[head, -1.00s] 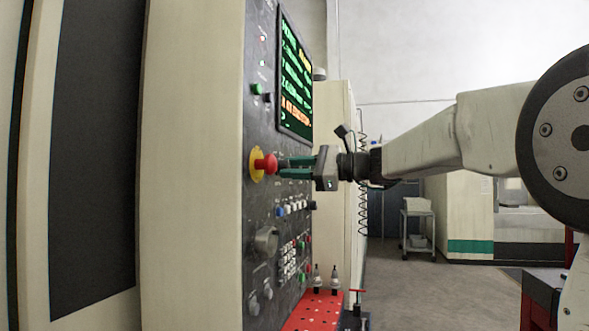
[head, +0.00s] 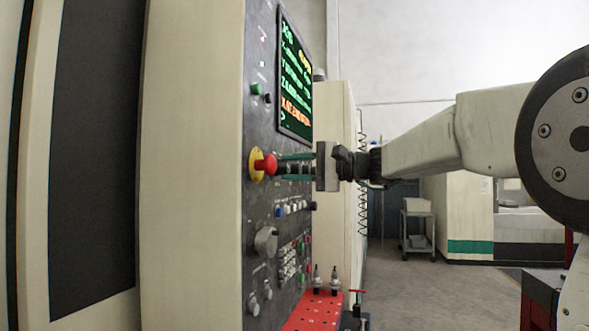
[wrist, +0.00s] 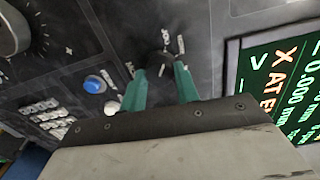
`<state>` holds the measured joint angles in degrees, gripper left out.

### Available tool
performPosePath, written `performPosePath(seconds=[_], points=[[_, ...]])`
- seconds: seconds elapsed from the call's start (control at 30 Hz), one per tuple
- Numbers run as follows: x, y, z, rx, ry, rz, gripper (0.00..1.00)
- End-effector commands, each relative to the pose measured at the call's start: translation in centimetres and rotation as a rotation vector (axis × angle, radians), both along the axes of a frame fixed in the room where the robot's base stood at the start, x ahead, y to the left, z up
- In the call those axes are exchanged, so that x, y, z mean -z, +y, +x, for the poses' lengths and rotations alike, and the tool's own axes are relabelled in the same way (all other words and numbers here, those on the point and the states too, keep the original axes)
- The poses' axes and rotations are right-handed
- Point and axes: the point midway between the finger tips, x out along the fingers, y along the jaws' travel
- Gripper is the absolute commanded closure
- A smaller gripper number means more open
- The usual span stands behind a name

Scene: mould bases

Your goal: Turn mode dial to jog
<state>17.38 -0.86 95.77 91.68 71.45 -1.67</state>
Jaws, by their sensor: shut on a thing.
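The mode dial (wrist: 158,62) is a small dark round knob on the dark control panel, seen in the wrist view. Small white labels stand around it, one reading like JOG; its pointer is hard to make out. My gripper (wrist: 160,72) has its two green fingers shut on the dial, one on each side. In the head view my gripper (head: 291,167) reaches the panel from the right, just behind the red emergency button (head: 265,164), and the dial is hidden. The screen (head: 295,78) shows green and orange text; its top line looks like JOG.
A blue button (wrist: 94,84) and white keys (wrist: 45,115) lie near the dial in the wrist view. A larger grey knob (head: 266,241) sits lower on the panel. A red perforated shelf (head: 314,312) with holders juts out below.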

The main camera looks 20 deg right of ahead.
Motion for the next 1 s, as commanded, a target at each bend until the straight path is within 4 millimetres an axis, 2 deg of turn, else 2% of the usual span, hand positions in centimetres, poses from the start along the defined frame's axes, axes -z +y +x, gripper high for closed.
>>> performPosePath(seconds=[0.67,0.7,0.77,1.0], points=[[0.16,-0.03,0.01,0.000,-0.048,-0.038,0.92],[0.16,-0.03,0.01,0.000,-0.047,-0.038,0.64],[0.14,-0.03,0.02,0.000,-0.047,-0.037,0.47],[0.06,0.01,0.00,0.000,-0.049,-0.037,0.47]])
